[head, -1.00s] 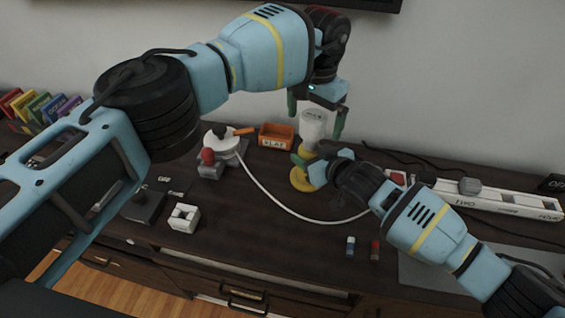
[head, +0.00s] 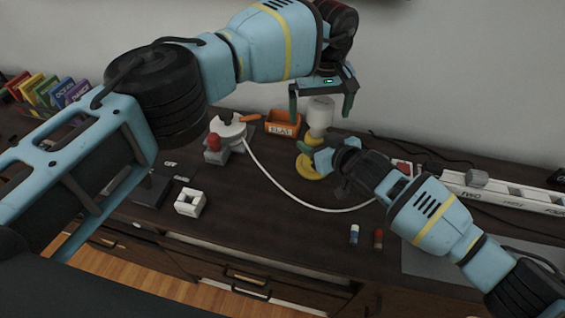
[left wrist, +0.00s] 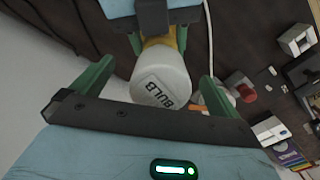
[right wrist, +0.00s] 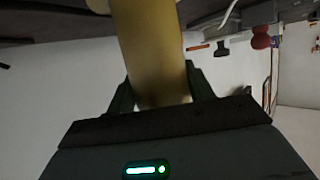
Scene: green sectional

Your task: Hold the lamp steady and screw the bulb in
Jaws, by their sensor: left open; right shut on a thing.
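The lamp is yellow, with a round base (head: 308,167) on the dark desk and a stem that my right gripper hides in the head view. The white bulb (head: 320,113) stands upright on top of the lamp; its joint with the socket is not clear. My left gripper (head: 321,108) is open above the bulb, one finger on each side. In the left wrist view the bulb (left wrist: 162,80), lettered BULB, lies between the spread fingers with gaps. My right gripper (head: 318,160) is shut on the lamp's yellow stem (right wrist: 150,45), seen between its fingers in the right wrist view.
A white cord (head: 285,190) curves across the desk. An orange box (head: 282,124) and a white round device with a red knob (head: 214,142) stand left of the lamp. Small blue (head: 354,234) and red (head: 378,238) items lie in front.

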